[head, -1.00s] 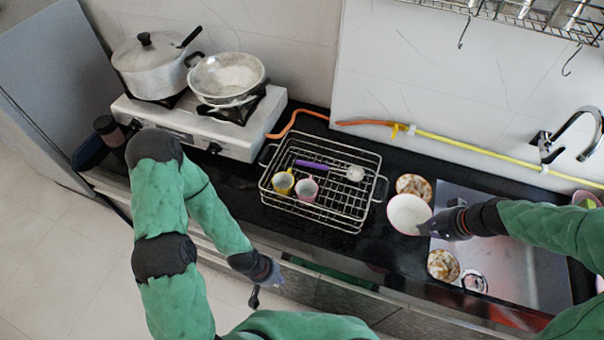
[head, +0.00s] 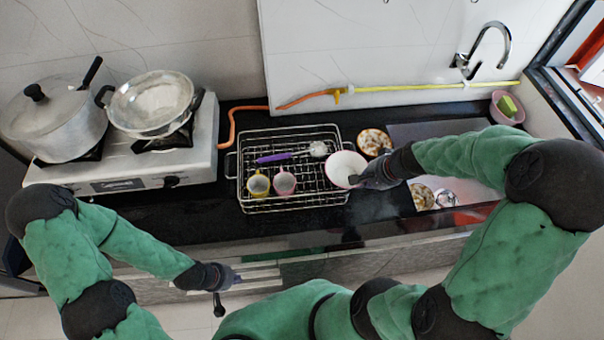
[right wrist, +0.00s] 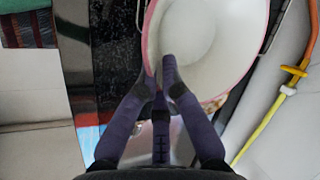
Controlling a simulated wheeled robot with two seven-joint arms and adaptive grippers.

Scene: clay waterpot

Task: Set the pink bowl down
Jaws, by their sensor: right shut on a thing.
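The pink bowl (head: 342,166), white inside with a pink rim, is at the right end of the wire rack (head: 262,204) in the head view, overlapping its edge. Its inside and rim also fill the top of the right wrist view (right wrist: 205,45). My right gripper (head: 362,179) is shut on the bowl's near right rim, with its fingertips (right wrist: 159,75) on either side of the wall. The bowl's underside is hidden, so I cannot tell whether it touches anything. My left gripper (head: 222,290) is open and empty, low in front of the counter.
The rack holds a yellow cup (head: 258,185), a pink cup (head: 285,182) and a purple-handled ladle (head: 275,157). A patterned bowl (head: 373,141) stands behind the held bowl. The stove (head: 200,150) with pots is left, and another pink bowl (head: 507,108) is far right.

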